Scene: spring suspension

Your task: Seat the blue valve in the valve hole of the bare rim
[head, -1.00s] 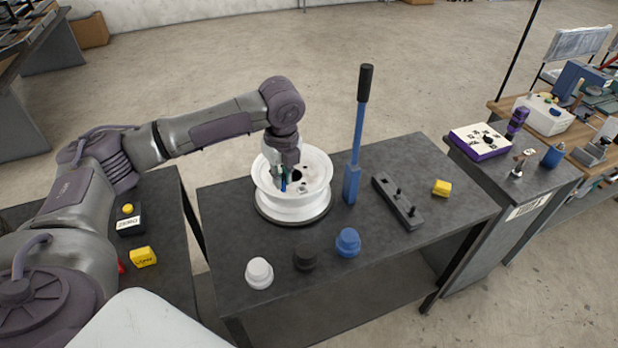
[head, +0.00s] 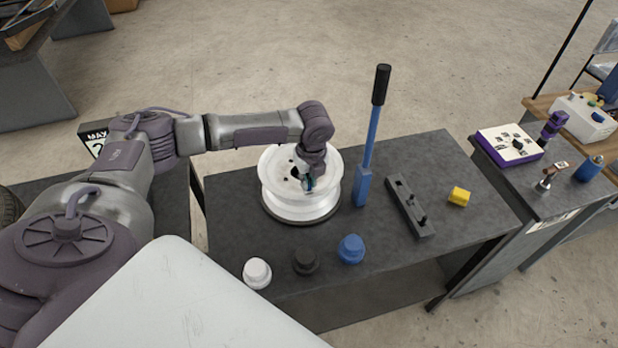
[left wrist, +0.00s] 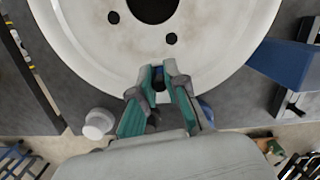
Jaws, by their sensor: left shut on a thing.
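The bare rim (head: 273,190) is white and lies flat on the dark table, with a central hole and several smaller holes. It fills the top of the left wrist view (left wrist: 90,35). My left gripper (head: 308,184) is over the rim's right part. In the left wrist view its teal-padded fingers (left wrist: 158,75) are shut on a small dark-blue piece, the blue valve (left wrist: 158,71), at the rim's near edge. Most of the valve is hidden by the fingers. I cannot tell whether it touches the rim or where the valve hole is. My right gripper is not in view.
A tall blue lever (head: 367,150) with a black handle stands close right of the rim. White (head: 257,273), black (head: 306,261) and blue (head: 350,249) caps stand along the front edge. A black studded bar (head: 408,205) and yellow block (head: 459,196) lie to the right.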

